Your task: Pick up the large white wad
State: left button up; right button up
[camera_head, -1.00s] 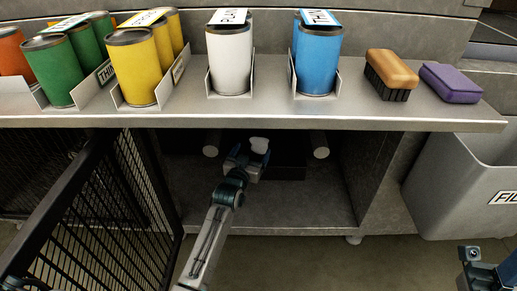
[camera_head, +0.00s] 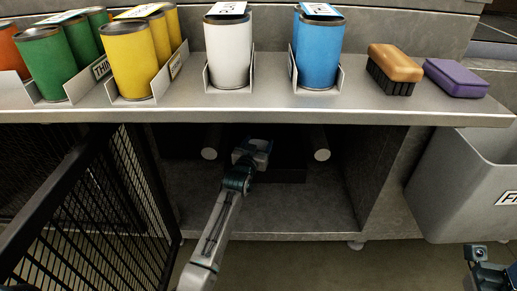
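My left gripper (camera_head: 252,152) is inside the open bay under the counter, at the end of my arm that reaches in from below. It is small and dark in this view, and its fingers cannot be told apart, so I cannot see whether it is open or shut. The white wad does not show as a separate thing now. A pale patch at the gripper's tip may be part of it, but I cannot tell. Part of my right arm shows in the bottom right corner; its fingertips are not in view.
A black mesh door (camera_head: 100,215) stands left, a grey bin (camera_head: 455,195) right.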

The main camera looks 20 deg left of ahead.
pick_arm(q)
jog(key=c, duration=0.5)
